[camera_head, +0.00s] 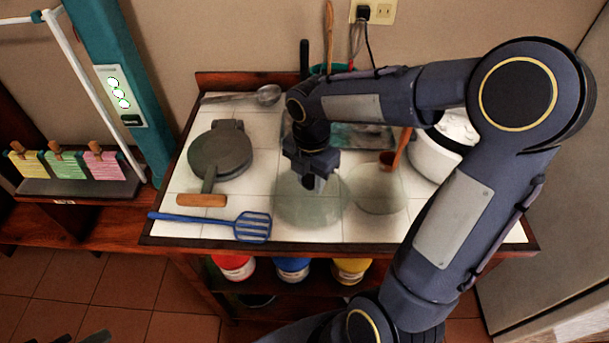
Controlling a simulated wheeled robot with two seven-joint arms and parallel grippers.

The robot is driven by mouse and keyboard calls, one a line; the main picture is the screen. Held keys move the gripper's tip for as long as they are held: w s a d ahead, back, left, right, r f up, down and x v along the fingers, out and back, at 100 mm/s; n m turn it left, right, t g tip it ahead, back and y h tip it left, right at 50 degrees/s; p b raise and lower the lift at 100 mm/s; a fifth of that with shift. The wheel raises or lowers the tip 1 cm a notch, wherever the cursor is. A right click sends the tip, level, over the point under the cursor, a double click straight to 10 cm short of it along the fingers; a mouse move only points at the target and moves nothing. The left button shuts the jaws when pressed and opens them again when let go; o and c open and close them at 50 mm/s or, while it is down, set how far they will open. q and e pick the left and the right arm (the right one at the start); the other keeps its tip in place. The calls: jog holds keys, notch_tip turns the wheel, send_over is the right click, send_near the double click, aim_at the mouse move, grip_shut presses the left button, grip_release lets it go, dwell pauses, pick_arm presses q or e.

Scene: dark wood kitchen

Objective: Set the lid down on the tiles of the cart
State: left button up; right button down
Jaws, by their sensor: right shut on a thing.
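The lid (325,210) is a round, see-through, greenish glass disc over the front middle of the cart's white tiles (275,190). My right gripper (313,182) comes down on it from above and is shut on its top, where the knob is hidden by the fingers. I cannot tell whether the lid's rim touches the tiles or hangs just above them. Dark parts at the bottom left edge (97,338) may be my left gripper, but too little shows to tell its state.
A second round translucent piece (378,192) is close right of the lid, before a white pot (435,155). A blue slotted spatula (250,227) and a round dark pan (220,155) with wooden handle lie left. A ladle (267,95) lies at the back. Some tiles left of the lid are clear.

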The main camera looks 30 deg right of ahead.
aim_at(311, 177)
jog(key=shift+w+d+f, duration=0.1)
jog(key=shift+w+d, duration=0.05)
jog(key=shift+d, duration=0.15)
jog(key=shift+a+f, duration=0.1)
jog(key=c, duration=1)
grip_release()
notch_tip(311, 177, up, 12)
jog(key=p, duration=0.1)
jog(key=shift+s+a+f+m+t+y, duration=0.8)
jog(key=shift+s+m, duration=1.7)
jog(key=shift+m, duration=1.55)
jog(key=shift+s+a+f+m+t+y, duration=0.45)
jog(key=shift+s+a+f+m+t, duration=0.5)
jog(key=shift+s+m, duration=2.4)
jog(key=shift+s+a+f+m+t+y, duration=0.9)
jog(key=shift+s+m, duration=0.8)
jog(key=shift+m, duration=3.1)
jog(key=shift+d+r+h, duration=0.2)
jog(key=shift+h, duration=0.05)
